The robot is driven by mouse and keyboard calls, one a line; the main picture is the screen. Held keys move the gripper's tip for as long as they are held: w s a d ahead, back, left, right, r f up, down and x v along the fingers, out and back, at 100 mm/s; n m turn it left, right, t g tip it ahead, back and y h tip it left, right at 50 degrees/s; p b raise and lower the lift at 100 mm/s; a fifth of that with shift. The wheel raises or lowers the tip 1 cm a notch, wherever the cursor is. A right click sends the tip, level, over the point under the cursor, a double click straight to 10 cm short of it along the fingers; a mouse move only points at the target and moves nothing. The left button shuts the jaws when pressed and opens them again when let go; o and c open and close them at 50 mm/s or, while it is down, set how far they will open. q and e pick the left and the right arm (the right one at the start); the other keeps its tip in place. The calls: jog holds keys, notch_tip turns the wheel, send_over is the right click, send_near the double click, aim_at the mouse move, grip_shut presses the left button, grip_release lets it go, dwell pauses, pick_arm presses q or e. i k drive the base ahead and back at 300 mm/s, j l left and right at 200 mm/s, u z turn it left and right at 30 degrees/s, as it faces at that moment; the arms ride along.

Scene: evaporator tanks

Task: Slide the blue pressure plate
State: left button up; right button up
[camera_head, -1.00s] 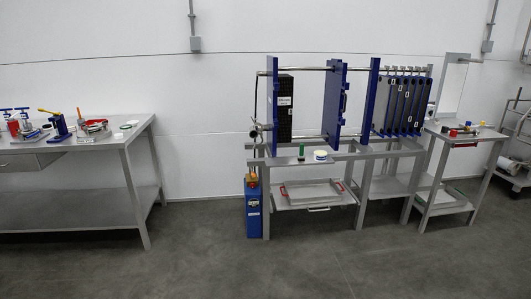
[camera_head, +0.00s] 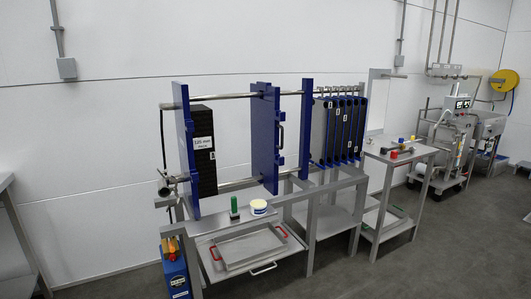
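The blue pressure plate (camera_head: 264,138) hangs upright between two horizontal metal bars, near the middle of the plate frame. It has a dark handle on its right side. A blue end plate (camera_head: 186,150) stands to its left, with a black plate pack (camera_head: 204,153) against it bearing a white label. Another blue upright plate (camera_head: 307,128) stands to its right. Clear gaps show on both sides of the pressure plate. Neither of my grippers is in view.
A green item and a round tub (camera_head: 259,207) sit on the frame's front ledge. Below is a tray (camera_head: 247,247) with red handles. Dark plates (camera_head: 338,130) hang at right. A side table (camera_head: 400,152) stands further right. Open floor (camera_head: 430,260) lies in front.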

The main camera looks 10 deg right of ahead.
aim_at(267, 114)
jog(key=i+l+z, duration=0.15)
jog(key=i+z, duration=0.65)
jog(key=i+j+z, duration=0.1)
jog(key=i+z, duration=0.3)
jog(key=k, duration=0.1)
